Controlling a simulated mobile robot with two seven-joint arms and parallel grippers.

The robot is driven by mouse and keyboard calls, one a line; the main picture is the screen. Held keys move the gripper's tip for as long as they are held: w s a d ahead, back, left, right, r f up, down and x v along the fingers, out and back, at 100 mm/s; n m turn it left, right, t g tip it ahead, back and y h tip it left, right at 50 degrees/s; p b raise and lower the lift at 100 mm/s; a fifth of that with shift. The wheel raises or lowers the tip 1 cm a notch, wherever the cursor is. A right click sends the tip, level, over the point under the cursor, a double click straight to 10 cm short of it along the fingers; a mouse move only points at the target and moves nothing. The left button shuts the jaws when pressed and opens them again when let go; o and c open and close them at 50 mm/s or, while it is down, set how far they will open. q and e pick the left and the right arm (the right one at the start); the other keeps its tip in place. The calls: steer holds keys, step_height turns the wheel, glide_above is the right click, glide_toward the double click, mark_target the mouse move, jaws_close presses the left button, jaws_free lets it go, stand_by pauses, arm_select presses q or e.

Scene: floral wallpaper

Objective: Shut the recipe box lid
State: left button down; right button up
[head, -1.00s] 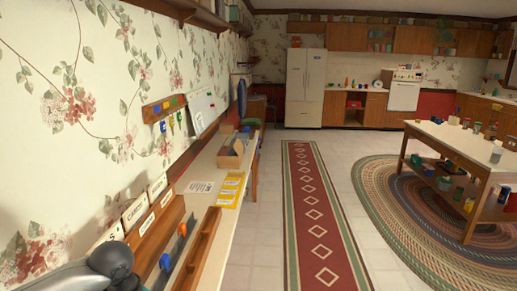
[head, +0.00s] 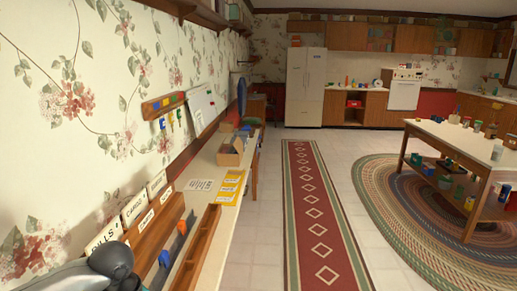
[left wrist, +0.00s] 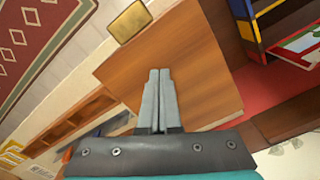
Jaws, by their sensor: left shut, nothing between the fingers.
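My left gripper (left wrist: 158,88) is shut and empty in the left wrist view. Its fingertips are in front of a broad brown wooden panel (left wrist: 205,85) with a brass-coloured plate (left wrist: 128,21) at its edge. This may be the recipe box; I cannot tell whether the fingers touch it or how its lid stands. In the head view, part of my left arm shows at the bottom left, and its fingertips are hidden. A small light-brown box (head: 232,150) stands farther along the counter. My right gripper is not in view.
The narrow counter (head: 226,211) runs along the wallpapered wall. It carries a wooden sorter with labelled cards (head: 133,207), a long wooden tray (head: 200,247) and yellow cards (head: 229,189). A runner rug (head: 313,213) lies on open floor to the right.

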arm_select(q)
step_height(320, 180, up, 11)
steer(key=p, duration=0.6)
steer(key=shift+f+p, duration=0.15)
steer(key=shift+p, duration=0.15)
